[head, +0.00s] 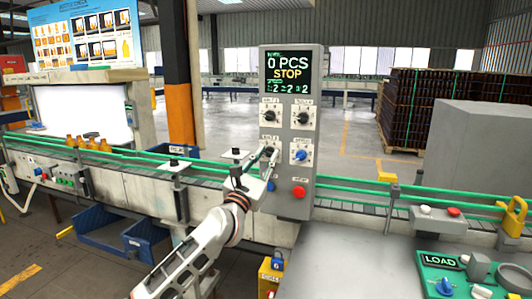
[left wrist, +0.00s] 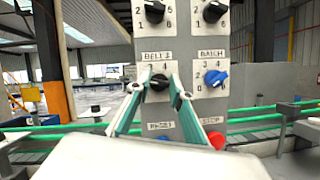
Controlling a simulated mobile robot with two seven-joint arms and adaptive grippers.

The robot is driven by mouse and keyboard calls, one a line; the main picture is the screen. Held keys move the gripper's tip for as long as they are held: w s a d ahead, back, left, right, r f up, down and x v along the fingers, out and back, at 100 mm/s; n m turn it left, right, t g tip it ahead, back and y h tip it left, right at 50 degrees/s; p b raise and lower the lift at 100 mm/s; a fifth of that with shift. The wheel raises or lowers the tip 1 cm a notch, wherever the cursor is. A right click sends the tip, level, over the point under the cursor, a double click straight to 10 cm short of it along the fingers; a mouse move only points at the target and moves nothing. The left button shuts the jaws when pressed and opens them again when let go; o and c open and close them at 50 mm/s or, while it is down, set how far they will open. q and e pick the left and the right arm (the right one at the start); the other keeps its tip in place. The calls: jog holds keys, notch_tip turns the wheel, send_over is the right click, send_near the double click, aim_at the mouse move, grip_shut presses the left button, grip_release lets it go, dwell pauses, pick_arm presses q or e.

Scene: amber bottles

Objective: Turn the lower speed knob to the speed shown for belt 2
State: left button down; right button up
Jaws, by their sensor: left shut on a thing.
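A grey control panel (head: 289,90) stands in the middle of the head view. Its screen (head: 289,73) reads "0 PCS" and "STOP", with a small row of figures below that I cannot read surely. The lower left black speed knob (left wrist: 158,83) has a label above it that seems to read BELT 2. My left gripper (head: 268,155) is shut on this knob, one finger on each side in the left wrist view (left wrist: 158,79). The fingers partly hide the dial, and I cannot tell the pointer's setting. My right gripper is not in view.
Two upper black knobs (head: 270,115) (head: 303,118) and a blue knob (head: 301,155) share the panel. A red button (head: 299,191) sits below. Green conveyor rails (head: 350,187) pass beside the panel. Amber bottles (head: 88,141) stand on the left.

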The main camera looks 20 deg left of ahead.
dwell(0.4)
pick_arm(q)
jog(key=c, duration=1.8)
grip_release()
jog(key=v, duration=1.2)
